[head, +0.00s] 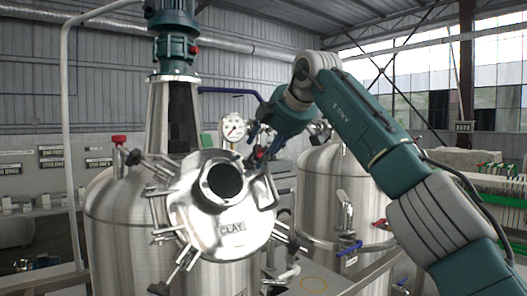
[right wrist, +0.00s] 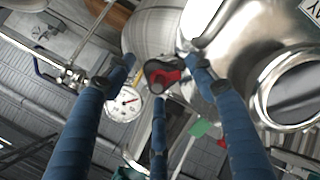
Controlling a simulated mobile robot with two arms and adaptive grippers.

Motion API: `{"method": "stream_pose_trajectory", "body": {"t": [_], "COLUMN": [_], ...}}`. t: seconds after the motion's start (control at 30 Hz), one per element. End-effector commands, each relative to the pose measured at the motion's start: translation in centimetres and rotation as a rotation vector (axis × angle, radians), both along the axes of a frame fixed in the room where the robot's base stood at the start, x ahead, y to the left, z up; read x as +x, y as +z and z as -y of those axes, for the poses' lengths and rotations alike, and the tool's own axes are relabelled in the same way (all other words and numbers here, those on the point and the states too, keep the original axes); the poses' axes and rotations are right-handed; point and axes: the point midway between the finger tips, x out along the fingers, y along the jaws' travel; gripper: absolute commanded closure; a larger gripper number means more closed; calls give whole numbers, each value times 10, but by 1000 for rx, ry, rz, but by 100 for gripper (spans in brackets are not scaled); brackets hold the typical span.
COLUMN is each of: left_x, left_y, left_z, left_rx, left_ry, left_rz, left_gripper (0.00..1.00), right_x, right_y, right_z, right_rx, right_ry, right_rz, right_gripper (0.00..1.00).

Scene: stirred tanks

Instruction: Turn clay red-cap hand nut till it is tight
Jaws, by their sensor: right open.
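The steel lid (head: 255,222) of the tank marked CLAY stands tilted open toward me, with a round port in it and several hand nuts on swing bolts around its edge. The red-cap hand nut (right wrist: 170,76) shows in the right wrist view, red with a dark middle. My right gripper (head: 262,148) is at the upper right of the lid, largely hiding that nut in the head view. In the right wrist view its blue fingers (right wrist: 164,74) are spread around the nut, open, with gaps visible on both sides. My left gripper is not in view.
A pressure gauge (head: 234,127) stands close behind my right gripper and also shows in the right wrist view (right wrist: 123,104). A motor (head: 173,50) rises above the tank. A second steel tank (head: 325,190) and a blue-handled valve (head: 349,248) are to the right.

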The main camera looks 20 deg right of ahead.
Motion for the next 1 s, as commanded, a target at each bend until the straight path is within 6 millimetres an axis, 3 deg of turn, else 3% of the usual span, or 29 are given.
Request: {"method": "stream_pose_trajectory", "body": {"t": [0.5, 0.7, 1.0], "left_x": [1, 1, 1], "left_y": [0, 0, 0], "left_z": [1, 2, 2], "left_rx": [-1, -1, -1], "left_ry": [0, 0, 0], "left_rz": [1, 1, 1], "left_gripper": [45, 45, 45], "right_x": [-78, -88, -89], "right_y": [59, 66, 67], "right_z": [14, 16, 16], "right_rx": [1, 0, 0], "right_ry": [-1, -1, -1], "right_rz": [1, 0, 0], "right_gripper": [45, 45, 45]}}
